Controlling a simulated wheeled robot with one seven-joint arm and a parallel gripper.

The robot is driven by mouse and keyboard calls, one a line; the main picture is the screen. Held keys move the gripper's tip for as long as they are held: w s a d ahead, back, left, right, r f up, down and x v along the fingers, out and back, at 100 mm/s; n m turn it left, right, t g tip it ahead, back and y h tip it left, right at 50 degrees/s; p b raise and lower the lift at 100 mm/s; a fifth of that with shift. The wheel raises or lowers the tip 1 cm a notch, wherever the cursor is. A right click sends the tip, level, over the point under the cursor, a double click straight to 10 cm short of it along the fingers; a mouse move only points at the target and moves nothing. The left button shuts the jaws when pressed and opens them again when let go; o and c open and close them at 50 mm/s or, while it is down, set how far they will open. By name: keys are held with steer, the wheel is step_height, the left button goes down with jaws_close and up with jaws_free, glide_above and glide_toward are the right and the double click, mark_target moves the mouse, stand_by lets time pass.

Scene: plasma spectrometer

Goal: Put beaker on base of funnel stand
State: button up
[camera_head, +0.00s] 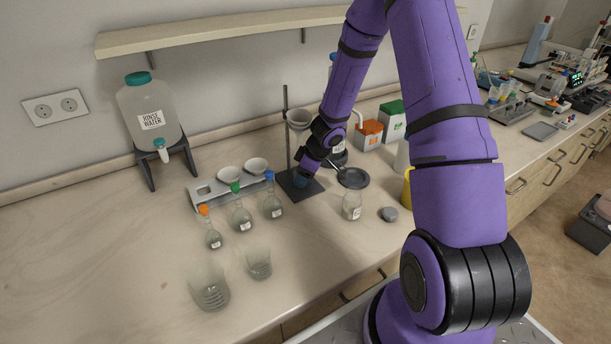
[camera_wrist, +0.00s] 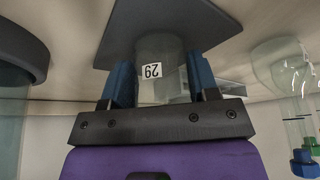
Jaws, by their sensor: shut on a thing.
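My gripper (camera_head: 301,180) is at the funnel stand's base, and its blue fingers are shut on a clear glass beaker. In the wrist view, where the scene is upside down, my gripper (camera_wrist: 158,88) has one finger on each side of the beaker (camera_wrist: 154,52), which has a numbered white label. The dark flat base (camera_head: 303,196) lies right by the beaker; it also shows in the wrist view (camera_wrist: 218,22). The beaker overlaps the base there. I cannot tell whether it touches the base. The stand's rod (camera_head: 287,125) and funnel (camera_head: 298,117) rise behind. My gripper mostly hides the beaker in the head view.
Stoppered flasks (camera_head: 241,217) and a rack with white funnels (camera_head: 229,174) stand left of the base. A round dark plate (camera_head: 353,178) and a labelled bottle (camera_head: 352,205) stand to its right. Two glass vessels (camera_head: 208,290) are at front left.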

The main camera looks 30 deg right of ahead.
steer(key=shift+w+a, duration=0.1)
steer(key=shift+w, duration=0.2)
steer(key=o, duration=1)
